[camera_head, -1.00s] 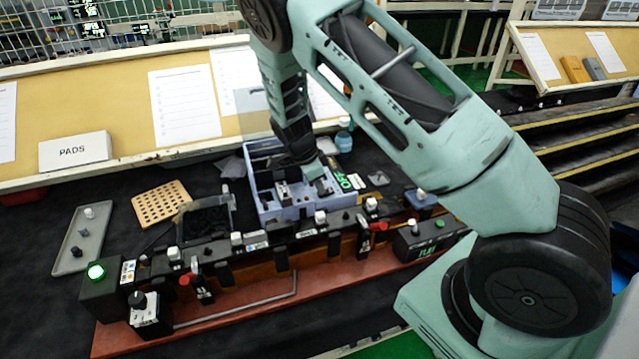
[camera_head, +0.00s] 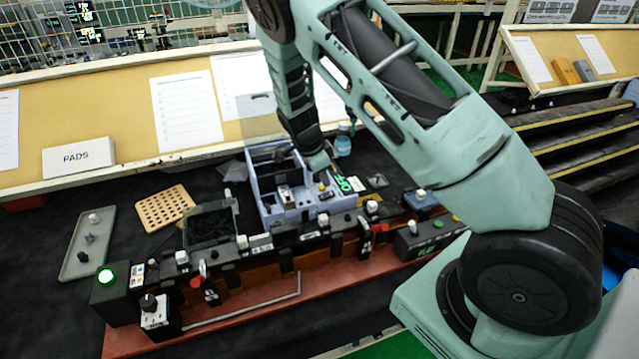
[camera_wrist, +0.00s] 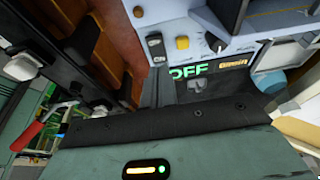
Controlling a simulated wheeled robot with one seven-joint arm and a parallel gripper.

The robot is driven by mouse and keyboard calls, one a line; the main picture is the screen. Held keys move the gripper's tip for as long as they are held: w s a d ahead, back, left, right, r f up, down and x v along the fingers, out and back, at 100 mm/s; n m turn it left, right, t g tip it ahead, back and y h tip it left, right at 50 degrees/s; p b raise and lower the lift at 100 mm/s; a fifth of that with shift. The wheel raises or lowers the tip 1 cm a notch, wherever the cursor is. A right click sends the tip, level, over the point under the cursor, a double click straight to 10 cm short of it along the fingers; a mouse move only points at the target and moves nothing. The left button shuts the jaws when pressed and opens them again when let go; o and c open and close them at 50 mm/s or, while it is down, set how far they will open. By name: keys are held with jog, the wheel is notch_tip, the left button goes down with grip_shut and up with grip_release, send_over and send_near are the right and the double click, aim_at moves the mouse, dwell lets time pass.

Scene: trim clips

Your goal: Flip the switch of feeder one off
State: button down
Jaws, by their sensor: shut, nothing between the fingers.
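A pale lilac feeder unit (camera_head: 268,212) with open compartments stands behind the long rail. It also fills the top of the wrist view (camera_wrist: 190,14). Its front holds a yellow knob (camera_wrist: 183,43), a small pale toggle (camera_wrist: 218,46) and a black switch plate (camera_wrist: 156,47). A green OFF sign (camera_head: 350,184) lies at its right side; it also shows in the wrist view (camera_wrist: 188,72). My gripper (camera_head: 325,168) is shut and empty, above the unit's right end. In the wrist view its dark fingers (camera_wrist: 160,88) point toward the switch plate. I cannot tell whether they touch anything, nor which unit is feeder one.
A black rail (camera_head: 290,238) with several white-capped clamps and red levers (camera_head: 365,226) runs in front. A grey tray (camera_head: 84,243), a holed board (camera_head: 163,208) and a PADS sign (camera_head: 78,157) are at left.

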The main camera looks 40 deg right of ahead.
jog(key=a+b+v, duration=0.1)
jog(key=b+v, duration=0.2)
jog(key=v, duration=0.7)
jog(key=shift+w+a+b, duration=0.3)
jog(key=shift+a+b, duration=0.1)
jog(key=shift+a, duration=0.05)
